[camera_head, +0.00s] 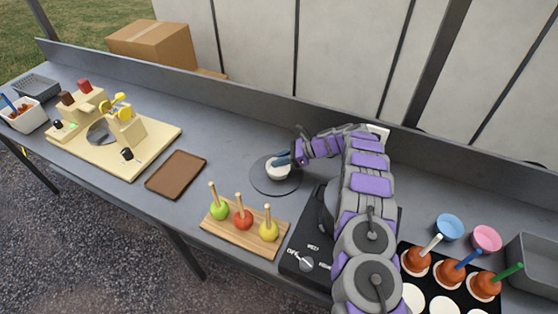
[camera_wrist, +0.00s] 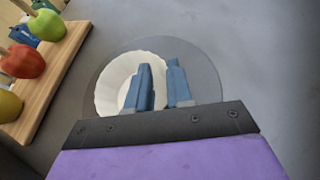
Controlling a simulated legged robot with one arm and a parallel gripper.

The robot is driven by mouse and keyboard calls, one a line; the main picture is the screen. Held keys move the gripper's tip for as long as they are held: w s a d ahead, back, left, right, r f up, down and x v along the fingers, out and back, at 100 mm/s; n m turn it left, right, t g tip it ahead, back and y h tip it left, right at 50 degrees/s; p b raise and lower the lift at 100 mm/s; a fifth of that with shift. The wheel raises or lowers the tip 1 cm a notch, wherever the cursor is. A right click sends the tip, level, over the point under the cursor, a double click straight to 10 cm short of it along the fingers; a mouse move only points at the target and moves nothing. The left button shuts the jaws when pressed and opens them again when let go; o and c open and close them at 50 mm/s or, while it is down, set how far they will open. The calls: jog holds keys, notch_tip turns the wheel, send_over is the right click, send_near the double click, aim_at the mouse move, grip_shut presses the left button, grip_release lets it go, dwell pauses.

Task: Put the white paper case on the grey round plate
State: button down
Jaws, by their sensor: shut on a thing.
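The white paper case (camera_head: 277,172) is over the grey round plate (camera_head: 267,187), within its rim. In the wrist view the fluted white case (camera_wrist: 112,85) lies toward the left side of the plate (camera_wrist: 208,72). My gripper (camera_head: 284,160) reaches in from the right, its blue fingers close together. In the wrist view my gripper (camera_wrist: 160,75) is shut on the case's right wall, with one finger over its inside. I cannot tell whether the case touches the plate or hangs just above it. The fingers hide part of the case.
A wooden board (camera_head: 237,239) with three apples on sticks stands in front of the plate. A brown tray (camera_head: 176,175) lies to the left. A black appliance (camera_head: 303,256) stands front right. A blue bowl (camera_head: 449,227) and a pink bowl (camera_head: 486,238) are far right.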

jog(key=c, duration=1.5)
grip_release()
jog(key=shift+a+f, duration=0.1)
jog(key=shift+f, duration=0.05)
jog(key=o, duration=0.5)
jog(key=shift+a, duration=0.65)
jog(key=p+v, duration=0.2)
jog(key=v, duration=1.1)
jog(key=shift+f, duration=0.1)
jog(key=s+a+r+n+g+h, duration=0.1)
jog(key=s+a+r+n+h, duration=0.3)
jog(key=s+r, duration=0.65)
jog(key=s+r+n+g+h, duration=0.1)
jog(key=s+r+n, duration=0.5)
jog(key=s+r, duration=0.5)
jog(key=s+d+n+h, duration=0.2)
jog(key=s+d, duration=0.2)
jog(key=s, duration=0.6)
jog(key=s+d+f+n+h, duration=0.1)
jog(key=s+d+n+h, duration=0.2)
jog(key=s, duration=0.8)
jog(key=s+d+n+t+h, duration=0.1)
jog(key=s+d+n+h, duration=0.1)
jog(key=s+d, duration=0.4)
jog(key=s+n, duration=0.1)
jog(key=s, duration=0.4)
jog(key=shift+h, duration=0.3)
jog(key=shift+f, duration=0.15)
